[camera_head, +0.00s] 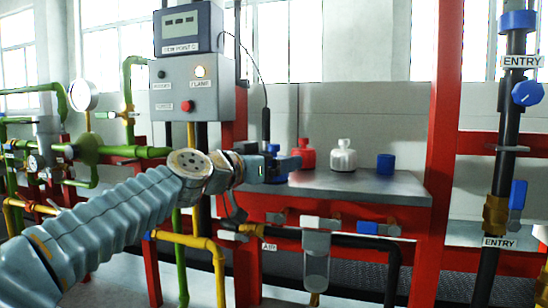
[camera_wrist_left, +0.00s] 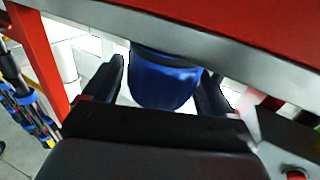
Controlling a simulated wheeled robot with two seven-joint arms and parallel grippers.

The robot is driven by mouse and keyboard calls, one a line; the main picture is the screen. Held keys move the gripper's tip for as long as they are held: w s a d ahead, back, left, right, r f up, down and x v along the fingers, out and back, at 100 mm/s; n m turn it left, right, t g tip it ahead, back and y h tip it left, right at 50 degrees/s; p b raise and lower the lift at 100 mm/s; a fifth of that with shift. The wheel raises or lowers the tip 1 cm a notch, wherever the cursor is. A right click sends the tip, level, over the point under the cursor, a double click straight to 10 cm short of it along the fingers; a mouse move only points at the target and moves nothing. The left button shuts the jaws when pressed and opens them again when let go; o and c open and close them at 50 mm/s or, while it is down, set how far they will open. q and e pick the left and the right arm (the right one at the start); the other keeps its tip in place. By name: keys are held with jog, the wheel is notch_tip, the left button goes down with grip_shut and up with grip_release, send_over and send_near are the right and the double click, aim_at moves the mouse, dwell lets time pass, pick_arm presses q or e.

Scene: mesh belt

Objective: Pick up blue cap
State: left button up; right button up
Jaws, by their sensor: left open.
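A short blue cylinder that looks like the blue cap (camera_head: 386,163) stands on the grey table top, right of the white bottle. My left gripper (camera_head: 290,163) is at the left end of the table, well to the left of that cylinder. Another blue object (camera_head: 274,176) is partly hidden by the gripper. In the left wrist view, a rounded blue object (camera_wrist_left: 165,82) lies between the two dark, open fingers of the left gripper (camera_wrist_left: 163,72). Gaps show beside it; I cannot tell whether a finger touches it. My right gripper is not in view.
A red bottle (camera_head: 304,154) and a white bottle (camera_head: 342,156) stand just right of my left gripper on the grey table (camera_head: 350,184). A red post (camera_head: 442,120) rises at the table's right. Pipes and valves (camera_head: 318,240) run below the front edge.

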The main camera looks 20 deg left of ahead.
pick_arm(q)
jog(key=shift+w+d, duration=0.15)
jog(key=shift+w, duration=0.25)
jog(key=shift+c, duration=0.4)
jog(key=c, duration=0.9)
jog(key=shift+r, duration=0.1)
